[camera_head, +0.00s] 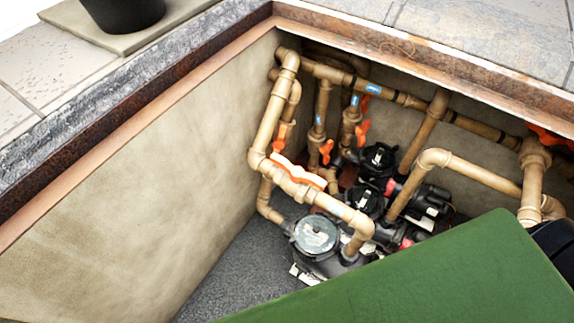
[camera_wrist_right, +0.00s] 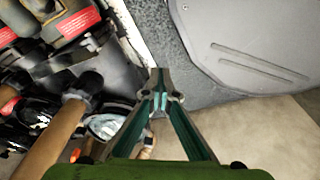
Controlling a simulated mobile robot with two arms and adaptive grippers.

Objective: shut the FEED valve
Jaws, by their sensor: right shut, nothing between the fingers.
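Several valves with orange handles sit on tan pipes in the pit. One long orange handle (camera_head: 298,172) lies along the near left pipe. Other orange handles stand on the pipes behind it: one at the left (camera_head: 281,138), one in the middle (camera_head: 326,150), and one further right (camera_head: 362,132). Another orange handle (camera_head: 548,137) is at the far right. Blue tags (camera_head: 373,89) are too small to read, so I cannot tell which valve is FEED. In the right wrist view, my right gripper (camera_wrist_right: 160,86) is shut and empty. My left gripper is not in view.
Black pumps (camera_head: 380,157) and a clear-lidded strainer (camera_head: 316,234) stand on the pit floor. The concrete wall (camera_head: 140,175) and rusty rim (camera_head: 420,55) bound the pit. A dark pot (camera_head: 122,12) stands outside. A grey rounded cover (camera_wrist_right: 265,40) shows in the wrist view.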

